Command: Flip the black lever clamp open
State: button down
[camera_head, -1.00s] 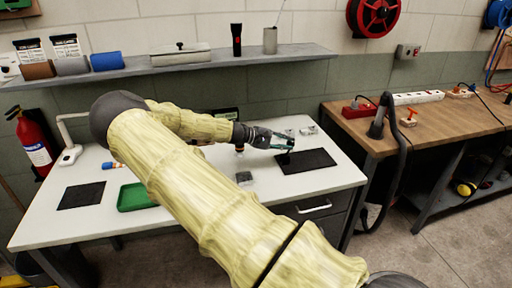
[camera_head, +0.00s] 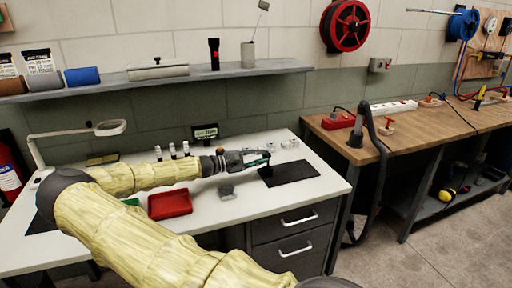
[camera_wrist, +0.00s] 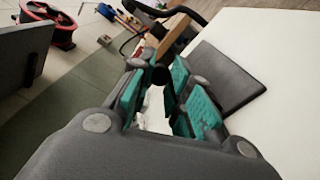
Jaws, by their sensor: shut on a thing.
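My gripper (camera_head: 264,157) reaches over the black mat (camera_head: 292,172) at the right of the white table. In the wrist view my gripper (camera_wrist: 165,85) has its teal-padded fingers close together around a small dark part, which I take to be the black lever clamp (camera_wrist: 160,77). In the head view a small black piece of the clamp (camera_head: 266,171) shows just under the fingertips, at the mat's left edge. The fingers hide most of the clamp, so its lever angle cannot be told.
A red tray (camera_head: 170,204) and a small grey block (camera_head: 227,192) stand on the table near my arm. Small metal pieces (camera_head: 289,143) lie behind the mat. A shelf (camera_head: 120,82) runs above. A wooden workbench (camera_head: 420,132) stands to the right.

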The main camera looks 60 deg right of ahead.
jog(key=c, duration=1.3)
grip_release()
jog(key=v, duration=1.2)
